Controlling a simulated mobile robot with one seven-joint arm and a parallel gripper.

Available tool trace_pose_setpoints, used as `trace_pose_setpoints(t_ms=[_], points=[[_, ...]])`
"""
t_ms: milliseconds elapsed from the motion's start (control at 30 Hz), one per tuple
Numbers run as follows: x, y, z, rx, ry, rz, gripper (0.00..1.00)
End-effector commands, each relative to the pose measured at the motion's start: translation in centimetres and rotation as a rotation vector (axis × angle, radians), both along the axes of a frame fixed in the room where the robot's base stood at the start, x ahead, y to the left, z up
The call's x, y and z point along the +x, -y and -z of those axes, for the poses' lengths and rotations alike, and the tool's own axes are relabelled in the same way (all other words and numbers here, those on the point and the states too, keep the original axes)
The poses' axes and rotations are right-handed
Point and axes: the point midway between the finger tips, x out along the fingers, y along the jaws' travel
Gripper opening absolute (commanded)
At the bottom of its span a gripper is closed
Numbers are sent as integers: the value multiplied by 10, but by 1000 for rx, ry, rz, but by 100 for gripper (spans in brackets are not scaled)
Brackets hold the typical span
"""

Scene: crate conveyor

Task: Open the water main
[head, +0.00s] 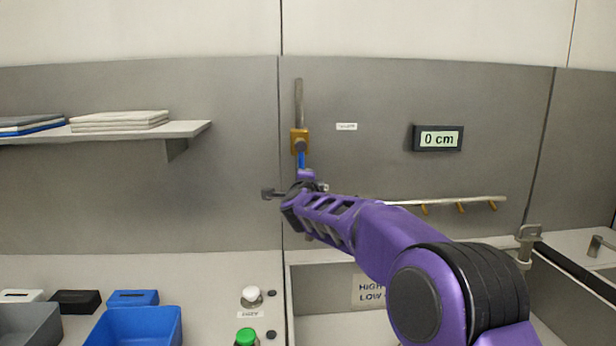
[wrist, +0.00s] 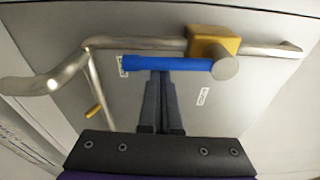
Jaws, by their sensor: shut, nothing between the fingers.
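The water main is a brass-coloured valve body (head: 299,141) on a vertical metal pipe (head: 298,97) against the grey wall panel. Its blue lever (head: 301,160) hangs down along the pipe, its lower part hidden behind my arm. In the wrist view the blue lever (wrist: 165,63) runs alongside the pipe (wrist: 140,43) from the brass body (wrist: 214,40) and its round grey hub (wrist: 224,68). My gripper (wrist: 161,76) is shut and empty, its fingertips at the lever's edge near mid-length. I cannot tell whether they touch it.
A display (head: 438,138) on the wall reads 0 cm. A horizontal rail with hooks (head: 460,202) is right of my arm. Below is a basin (head: 310,281) with a HIGH/LOW label. A shelf with folded cloths (head: 120,120) and a blue bin (head: 135,325) are at left.

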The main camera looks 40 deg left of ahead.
Motion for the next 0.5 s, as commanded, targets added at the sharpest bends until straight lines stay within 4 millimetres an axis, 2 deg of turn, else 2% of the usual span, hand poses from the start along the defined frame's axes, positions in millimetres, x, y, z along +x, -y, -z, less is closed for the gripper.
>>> trace_pose_setpoints(t_ms=[167, 400, 500], points=[[4, 4, 1, 0, 1, 1, 0], [29, 33, 2, 0, 1, 2, 0], [12, 38, 0, -1, 1, -2, 0]])
